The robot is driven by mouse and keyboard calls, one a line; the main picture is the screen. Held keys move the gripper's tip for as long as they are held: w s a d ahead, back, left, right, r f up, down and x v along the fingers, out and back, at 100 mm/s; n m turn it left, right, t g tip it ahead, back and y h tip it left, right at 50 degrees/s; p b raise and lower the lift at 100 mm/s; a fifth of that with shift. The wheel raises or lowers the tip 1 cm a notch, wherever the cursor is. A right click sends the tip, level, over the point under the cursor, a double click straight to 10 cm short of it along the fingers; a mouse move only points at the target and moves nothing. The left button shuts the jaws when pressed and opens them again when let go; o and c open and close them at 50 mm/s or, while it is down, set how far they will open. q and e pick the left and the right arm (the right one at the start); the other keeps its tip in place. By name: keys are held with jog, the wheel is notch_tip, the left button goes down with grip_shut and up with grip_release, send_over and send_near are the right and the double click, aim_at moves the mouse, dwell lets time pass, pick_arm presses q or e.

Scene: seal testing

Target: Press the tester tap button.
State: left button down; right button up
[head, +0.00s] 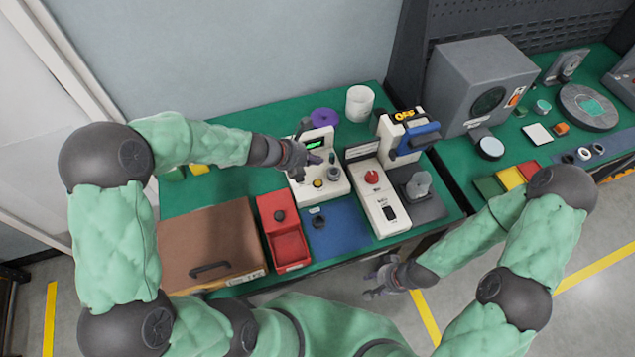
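A white tester (299,192) with a green lit display (314,143) stands on the green table. Small round controls sit low on its front, one of them yellowish (318,183). My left gripper (308,158) is over the upper part of this tester, close to the display, and covers part of its face. Its fingers are too small and overlapped to tell whether they are open or touching it. My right gripper (375,279) is open and empty, in front of the table edge, over the floor.
Right of the tester is a white unit with a red button (371,177), a blue-handled part (412,138) and an "OFF" sign. A red bin (291,249), a blue mat (340,232) and a brown-lidded box (205,240) lie in front and left. A white cup (360,103) stands behind.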

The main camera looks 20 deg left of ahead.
aim_at(315, 183)
pick_arm(q)
notch_tip(315, 183, down, 8)
jog(key=b, duration=0.7)
jog(key=shift+r, duration=0.2)
jog(key=shift+f+b, duration=0.4)
jog(key=shift+b, duration=0.1)
jog(key=shift+f, duration=0.15)
dwell(0.5)
jog(key=shift+f, duration=0.3)
jog(key=shift+f+b, duration=0.3)
jog(key=shift+b, duration=0.15)
dwell(0.5)
jog(key=shift+r, duration=0.1)
dwell(0.3)
jog(key=shift+r+p, duration=0.7)
jog(key=shift+p, duration=0.15)
notch_tip(315, 183, up, 5)
jog(key=p, duration=0.5)
